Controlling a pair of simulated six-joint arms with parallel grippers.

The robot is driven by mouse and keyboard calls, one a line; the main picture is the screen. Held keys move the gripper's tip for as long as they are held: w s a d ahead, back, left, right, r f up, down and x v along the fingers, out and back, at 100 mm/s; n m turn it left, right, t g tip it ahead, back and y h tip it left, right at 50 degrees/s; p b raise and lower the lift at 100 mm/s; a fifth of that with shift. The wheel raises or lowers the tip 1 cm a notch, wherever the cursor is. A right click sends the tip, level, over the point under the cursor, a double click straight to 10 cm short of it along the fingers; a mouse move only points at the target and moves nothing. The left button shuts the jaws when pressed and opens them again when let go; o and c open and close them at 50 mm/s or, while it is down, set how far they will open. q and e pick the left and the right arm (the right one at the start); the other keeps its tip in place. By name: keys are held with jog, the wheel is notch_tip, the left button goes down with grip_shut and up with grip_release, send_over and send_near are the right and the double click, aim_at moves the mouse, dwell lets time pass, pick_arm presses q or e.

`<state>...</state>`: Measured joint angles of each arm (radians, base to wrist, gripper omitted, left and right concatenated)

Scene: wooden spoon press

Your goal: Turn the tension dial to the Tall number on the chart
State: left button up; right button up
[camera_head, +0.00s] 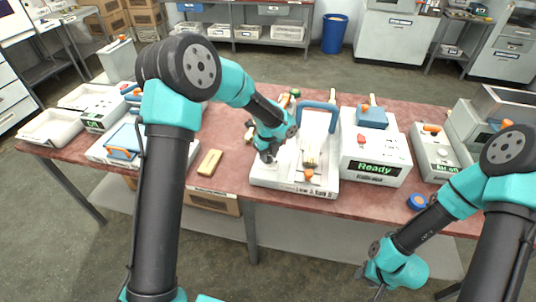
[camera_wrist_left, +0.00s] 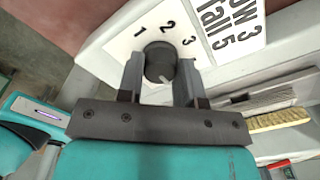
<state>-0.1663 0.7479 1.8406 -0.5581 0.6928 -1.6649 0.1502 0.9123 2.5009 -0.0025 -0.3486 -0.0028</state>
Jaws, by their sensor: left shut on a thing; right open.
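The tension dial (camera_wrist_left: 160,62) is a dark round knob on a white plate with the numbers 1, 2 and 3 showing around it. A light mark shows on its lower edge in the left wrist view; other numbers are hidden by my gripper. My left gripper (camera_wrist_left: 160,80) is shut on the dial, one finger on each side. In the head view my left gripper (camera_head: 268,156) is at the left front of the white press (camera_head: 290,185). The chart (camera_wrist_left: 228,35) beside the dial is cut off; "Tall 5" is readable. My right gripper (camera_head: 372,284) is open, low in front of the table.
A white box with a green "Ready" display (camera_head: 375,170) stands right of the press. A yellow block (camera_head: 209,162) lies on the red tabletop (camera_head: 228,180) to the left. A blue tape roll (camera_head: 418,202) lies near the right front edge.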

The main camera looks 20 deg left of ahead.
dwell(0.3)
pick_arm(q)
jog(key=o, duration=0.9)
notch_tip(320, 180, up, 17)
jog(key=shift+r, duration=0.2)
dwell(0.5)
